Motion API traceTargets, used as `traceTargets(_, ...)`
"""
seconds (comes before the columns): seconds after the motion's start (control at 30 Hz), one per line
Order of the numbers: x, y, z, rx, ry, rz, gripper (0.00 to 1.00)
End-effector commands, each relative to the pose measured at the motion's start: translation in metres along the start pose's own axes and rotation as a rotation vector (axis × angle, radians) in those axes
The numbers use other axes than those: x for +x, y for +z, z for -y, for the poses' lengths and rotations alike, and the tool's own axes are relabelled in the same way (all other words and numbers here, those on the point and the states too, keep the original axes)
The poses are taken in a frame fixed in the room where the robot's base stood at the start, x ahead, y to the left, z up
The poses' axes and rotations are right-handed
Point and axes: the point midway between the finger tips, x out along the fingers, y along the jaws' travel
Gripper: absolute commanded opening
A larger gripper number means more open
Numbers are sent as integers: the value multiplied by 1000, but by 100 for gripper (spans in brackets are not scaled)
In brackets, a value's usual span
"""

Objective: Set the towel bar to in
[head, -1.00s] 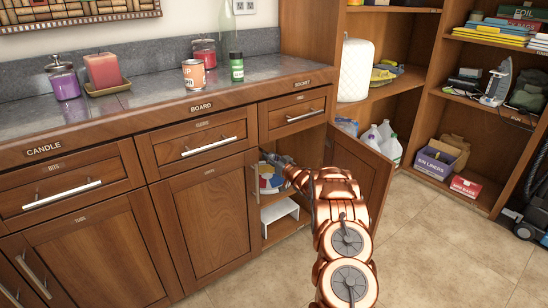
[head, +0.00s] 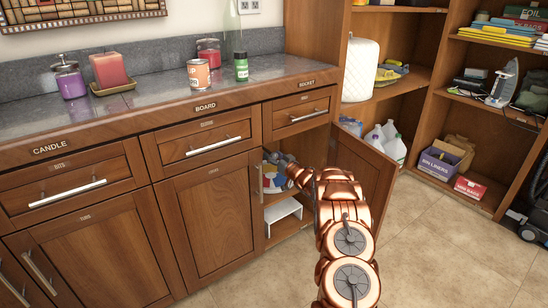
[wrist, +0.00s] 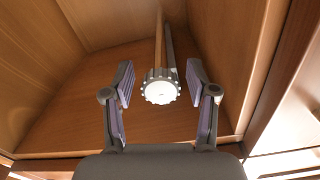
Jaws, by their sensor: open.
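The towel bar (wrist: 161,88) shows end-on in the wrist view as a white round cap with a dark knurled rim. Its rod runs back from the cap into a wooden cabinet. My gripper (wrist: 160,76) is open, with one finger on each side of the bar's end and visible gaps between. In the head view my gripper (head: 280,166) is inside the open lower cabinet under the SOCKET label, partly hidden by my arm and the cabinet frame. The bar cannot be made out in the head view.
The open cabinet door (head: 362,180) stands just right of my arm. A white rack (head: 283,212) is low in the cabinet. White jugs (head: 388,142) and a red box (head: 470,187) are on shelves at right. The tiled floor in front is clear.

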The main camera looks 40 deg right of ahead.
Motion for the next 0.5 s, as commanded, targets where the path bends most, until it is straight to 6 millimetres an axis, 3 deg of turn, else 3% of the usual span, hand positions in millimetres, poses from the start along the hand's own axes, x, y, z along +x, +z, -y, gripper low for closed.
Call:
traceTargets(0.27,-4,0,0,1,0,1,58)
traceTargets(0.5,-24,0,-1,0,1,2,58)
